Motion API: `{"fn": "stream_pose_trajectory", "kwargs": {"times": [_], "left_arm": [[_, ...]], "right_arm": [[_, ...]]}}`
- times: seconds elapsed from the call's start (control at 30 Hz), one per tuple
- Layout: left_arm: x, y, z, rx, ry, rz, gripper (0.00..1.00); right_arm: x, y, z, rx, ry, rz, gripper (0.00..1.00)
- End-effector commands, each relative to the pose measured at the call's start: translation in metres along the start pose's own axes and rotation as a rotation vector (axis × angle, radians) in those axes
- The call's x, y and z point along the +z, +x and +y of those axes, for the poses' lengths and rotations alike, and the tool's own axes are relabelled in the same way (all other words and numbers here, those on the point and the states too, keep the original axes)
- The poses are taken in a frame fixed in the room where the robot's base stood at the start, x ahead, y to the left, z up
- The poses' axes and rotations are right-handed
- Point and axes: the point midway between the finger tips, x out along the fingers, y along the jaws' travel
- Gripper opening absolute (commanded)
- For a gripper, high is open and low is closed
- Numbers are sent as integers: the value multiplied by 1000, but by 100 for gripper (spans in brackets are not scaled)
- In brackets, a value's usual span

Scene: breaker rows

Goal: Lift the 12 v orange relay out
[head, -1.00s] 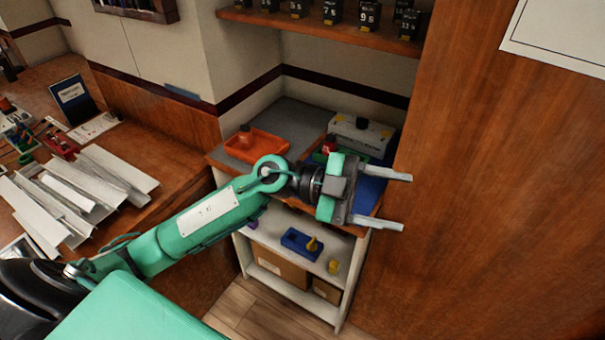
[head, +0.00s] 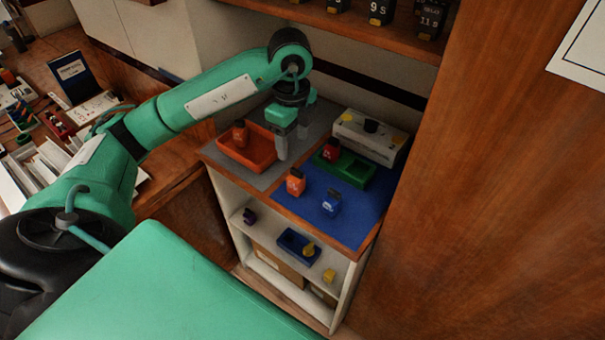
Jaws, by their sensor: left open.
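One orange relay (head: 240,135) stands inside the orange tray (head: 232,158), toward its back left. Another orange relay (head: 296,182) stands on the blue mat (head: 350,225), near the mat's left edge. The labels are too small to read, so I cannot tell which is 12 V. My left gripper (head: 293,143) is open and empty, fingers pointing down, at the right end of the orange tray. It is right of the relay in the tray and apart from it. My right gripper is not in view.
A dark-topped red relay (head: 331,151) is in the green tray (head: 347,167). A blue relay (head: 331,203) stands on the mat. A white-grey device (head: 370,137) is at the back. Lower shelves hold a blue tray (head: 297,243) with a yellow piece. A wooden panel (head: 500,200) bounds the right.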

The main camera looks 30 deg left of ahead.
Motion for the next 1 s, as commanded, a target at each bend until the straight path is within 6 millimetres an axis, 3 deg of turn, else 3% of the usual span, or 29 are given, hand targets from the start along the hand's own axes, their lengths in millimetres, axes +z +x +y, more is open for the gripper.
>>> {"fn": "stream_pose_trajectory", "kwargs": {"times": [0.3, 0.57, 0.83, 1.0], "left_arm": [[-1, 60, 1, 6, 4, 3, 58], [-2, 80, 0, 4, 5, 4, 58], [-4, 118, -5, 4, 5, 5, 58], [-4, 127, -5, 1, 6, 5, 58]], "right_arm": [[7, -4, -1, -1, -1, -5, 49], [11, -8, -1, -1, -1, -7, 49], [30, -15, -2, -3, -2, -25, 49], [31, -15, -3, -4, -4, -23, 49]]}}
